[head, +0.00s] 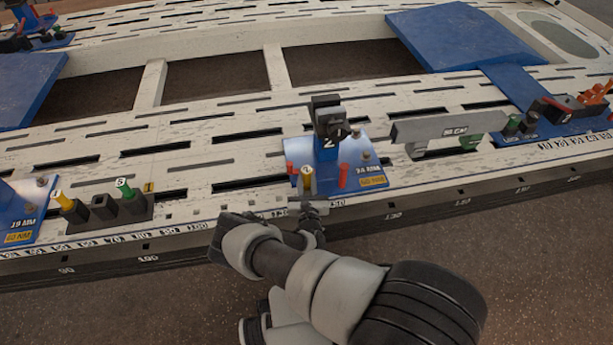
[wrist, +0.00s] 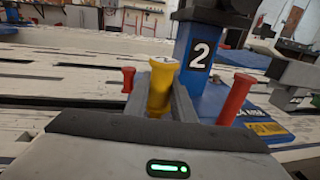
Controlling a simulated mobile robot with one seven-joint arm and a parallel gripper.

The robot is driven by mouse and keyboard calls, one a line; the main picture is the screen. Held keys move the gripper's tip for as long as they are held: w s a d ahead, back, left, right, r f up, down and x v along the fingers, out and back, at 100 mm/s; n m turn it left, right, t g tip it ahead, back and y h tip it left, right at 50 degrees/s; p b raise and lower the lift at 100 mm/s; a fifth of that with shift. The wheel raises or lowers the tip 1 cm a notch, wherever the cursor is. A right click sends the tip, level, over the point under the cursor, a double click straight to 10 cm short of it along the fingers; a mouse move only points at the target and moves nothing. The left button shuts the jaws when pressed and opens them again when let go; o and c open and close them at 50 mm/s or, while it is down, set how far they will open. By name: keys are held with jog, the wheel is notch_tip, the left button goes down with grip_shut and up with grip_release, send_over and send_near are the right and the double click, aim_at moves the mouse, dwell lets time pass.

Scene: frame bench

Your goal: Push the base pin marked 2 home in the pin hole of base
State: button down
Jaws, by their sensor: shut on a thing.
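The yellow base pin (head: 307,182) has a pale label on its top and stands upright at the front of the blue base (head: 372,176). The base carries a post marked 2 (head: 327,150) with a black clamp head. In the wrist view the yellow pin (wrist: 161,86) is between the grey fingers of my gripper (wrist: 159,98), which is shut on it. In the head view my gripper (head: 309,205) reaches in from the front. The pin's lower end and the pin hole are hidden, so I cannot tell how deep the pin sits.
A red pin stands on each side of the yellow pin, left (wrist: 128,80) and right (wrist: 235,98). A grey bar (head: 436,127) is close on the right. A black holder (head: 120,210) with yellow and green pins stands left on the slotted white frame (head: 220,201).

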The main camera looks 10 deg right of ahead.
jog(key=shift+f+b, duration=1)
jog(key=shift+f, duration=0.2)
jog(key=c, duration=1.4)
grip_release()
jog(key=shift+c, duration=0.2)
jog(key=shift+s, duration=0.1)
